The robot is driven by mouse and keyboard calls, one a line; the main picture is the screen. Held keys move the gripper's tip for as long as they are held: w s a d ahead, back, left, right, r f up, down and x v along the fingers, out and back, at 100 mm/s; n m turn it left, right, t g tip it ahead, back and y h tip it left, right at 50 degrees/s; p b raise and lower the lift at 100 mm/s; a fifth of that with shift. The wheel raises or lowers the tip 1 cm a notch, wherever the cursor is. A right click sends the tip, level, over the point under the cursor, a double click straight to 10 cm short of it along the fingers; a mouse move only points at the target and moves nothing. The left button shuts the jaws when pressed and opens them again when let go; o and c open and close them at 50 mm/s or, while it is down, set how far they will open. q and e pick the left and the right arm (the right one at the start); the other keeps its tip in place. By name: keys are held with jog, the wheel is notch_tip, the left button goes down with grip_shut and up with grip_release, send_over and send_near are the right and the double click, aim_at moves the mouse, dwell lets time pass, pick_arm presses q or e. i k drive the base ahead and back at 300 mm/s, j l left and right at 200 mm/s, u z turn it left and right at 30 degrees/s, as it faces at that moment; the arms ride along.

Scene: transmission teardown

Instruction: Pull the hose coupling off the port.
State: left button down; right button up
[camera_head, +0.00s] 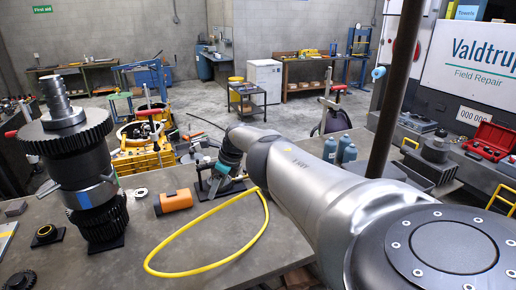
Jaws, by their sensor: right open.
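A yellow hose (210,268) lies in a wide loop on the grey workbench (115,262). Its upper end runs up to a small dark fixture (204,172) on a black base plate. My right arm comes in from the lower right and reaches over the bench to this fixture. My right gripper (213,183) is at the fixture, small in the picture, pointing down with its jaws open. The coupling and the port cannot be made out clearly; the gripper and wrist cover part of that spot. My left gripper is not in view.
A tall gear shaft assembly (80,165) stands on the bench's left. An orange cylinder (173,201) lies left of the fixture. A dark pole (397,85) rises behind my right arm, near grey-blue bottles (348,152). The bench inside the hose loop is clear.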

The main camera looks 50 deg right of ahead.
aim_at(241, 177)
jog(key=i+l, duration=0.1)
jog(key=l, duration=0.7)
jog(key=i+l, duration=0.15)
jog(key=l, duration=0.3)
jog(key=i+l, duration=0.1)
jog(key=l, duration=0.3)
jog(key=i, duration=0.15)
